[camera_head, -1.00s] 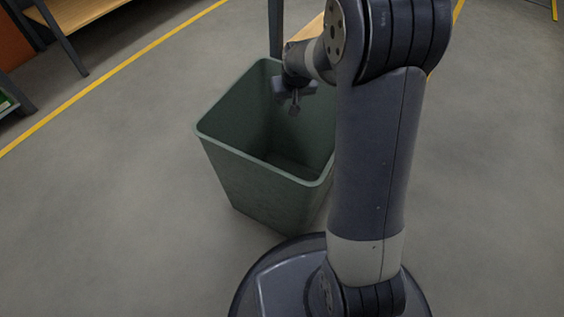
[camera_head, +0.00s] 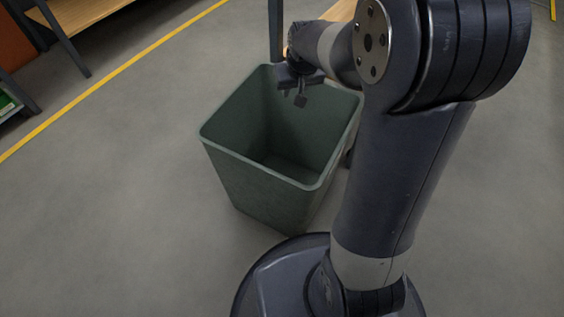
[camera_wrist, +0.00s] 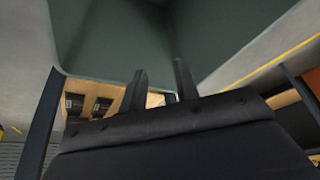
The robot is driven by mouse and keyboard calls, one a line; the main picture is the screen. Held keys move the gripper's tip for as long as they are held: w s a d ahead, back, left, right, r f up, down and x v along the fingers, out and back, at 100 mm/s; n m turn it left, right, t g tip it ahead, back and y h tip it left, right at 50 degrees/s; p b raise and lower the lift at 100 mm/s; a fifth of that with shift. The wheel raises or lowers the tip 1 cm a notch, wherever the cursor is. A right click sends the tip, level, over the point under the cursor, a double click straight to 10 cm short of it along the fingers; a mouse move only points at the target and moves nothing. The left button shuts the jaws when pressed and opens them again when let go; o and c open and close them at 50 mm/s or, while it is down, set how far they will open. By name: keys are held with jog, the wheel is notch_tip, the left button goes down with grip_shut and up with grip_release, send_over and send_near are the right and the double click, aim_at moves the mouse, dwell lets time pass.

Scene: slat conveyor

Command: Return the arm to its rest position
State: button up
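My gripper (camera_head: 301,98) is over the far rim of a dark green bin (camera_head: 262,168) in the head view, pointing down. In the wrist view my gripper (camera_wrist: 162,82) shows two dark fingers standing apart with nothing between them. The bin's green wall (camera_wrist: 95,38) fills the upper part of the wrist view. The part of the bin's inside that shows is empty. My arm stands up at the right of the head view, bent at the elbow, and hides part of the floor behind it.
A wooden-topped bench (camera_head: 85,22) stands at the upper left. A dark post (camera_head: 275,35) stands just behind the bin. A yellow floor line (camera_head: 112,80) crosses the left. Grey floor is clear left and right.

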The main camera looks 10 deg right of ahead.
jog(key=b+x, duration=0.4)
jog(key=x, duration=0.7)
jog(key=shift+r+p, duration=2.1)
jog(key=shift+r, duration=0.75)
